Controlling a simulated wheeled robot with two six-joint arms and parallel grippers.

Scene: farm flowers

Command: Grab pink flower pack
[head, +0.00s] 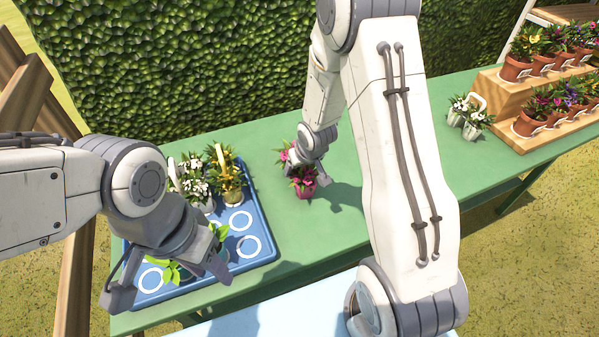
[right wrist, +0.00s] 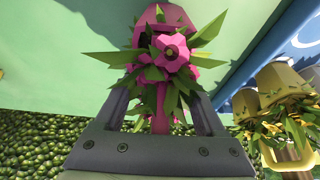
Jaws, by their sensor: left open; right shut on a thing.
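The pink flower pack (head: 303,187) has a magenta pot, pink blooms and green leaves. It is at the middle of the green table, to the right of the blue tray (head: 262,222). My right gripper (head: 308,163) is above it and shut on its pink handle. In the right wrist view the pink flower pack (right wrist: 168,50) shows between the fingers of my right gripper (right wrist: 162,108). I cannot tell whether the pot touches the table. My left gripper (head: 168,272) is open over the front left of the tray, near a green leafy plant (head: 172,272).
White (head: 193,184) and yellow (head: 229,176) flower packs stand at the tray's back. White ringed slots (head: 240,220) lie bare. More white packs (head: 470,118) and a wooden stepped stand (head: 510,92) with several potted flowers are at the right. A hedge (head: 180,60) borders the table's back.

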